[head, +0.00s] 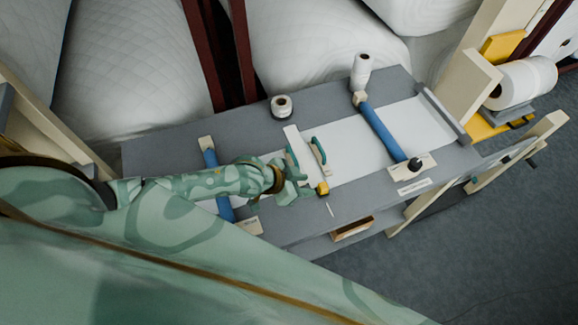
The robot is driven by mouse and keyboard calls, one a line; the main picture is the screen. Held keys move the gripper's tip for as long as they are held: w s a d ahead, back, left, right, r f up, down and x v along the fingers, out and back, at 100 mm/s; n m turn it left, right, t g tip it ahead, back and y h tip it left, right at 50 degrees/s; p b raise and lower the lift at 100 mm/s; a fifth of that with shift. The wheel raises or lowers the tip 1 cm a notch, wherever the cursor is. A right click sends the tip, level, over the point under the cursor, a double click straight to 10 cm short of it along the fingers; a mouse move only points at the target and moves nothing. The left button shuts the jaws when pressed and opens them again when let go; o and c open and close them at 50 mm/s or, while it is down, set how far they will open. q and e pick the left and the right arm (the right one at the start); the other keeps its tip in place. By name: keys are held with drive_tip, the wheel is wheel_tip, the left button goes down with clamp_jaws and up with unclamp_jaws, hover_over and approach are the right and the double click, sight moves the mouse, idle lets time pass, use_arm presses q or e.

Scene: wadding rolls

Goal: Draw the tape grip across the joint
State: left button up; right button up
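A white sheet of wadding (355,147) lies across the grey table (155,150). A pale flat strip (298,147) lies across it near the middle, and a green handle (319,150) is just right of the strip. A small yellow piece (322,188) sits at the strip's near end; I cannot tell whether this is the tape grip. My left gripper (297,186) is low over the table, beside the yellow piece and the strip's near end. Its fingers are too small to tell open from shut. The joint is not clearly visible. My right gripper is out of view.
Blue bars (382,131) and (217,180) cross the sheet on either side. A tape roll (282,106) and an upright white roll (361,71) stand at the back. A black knob (415,163) is at the right. Large wadding rolls (130,80) lie behind the table.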

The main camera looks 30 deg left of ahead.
use_arm(q)
drive_tip(key=v, duration=0.6)
drive_tip(key=shift+p, duration=0.3)
drive_tip(key=shift+s+a+r, duration=0.1)
drive_tip(key=shift+s, duration=0.05)
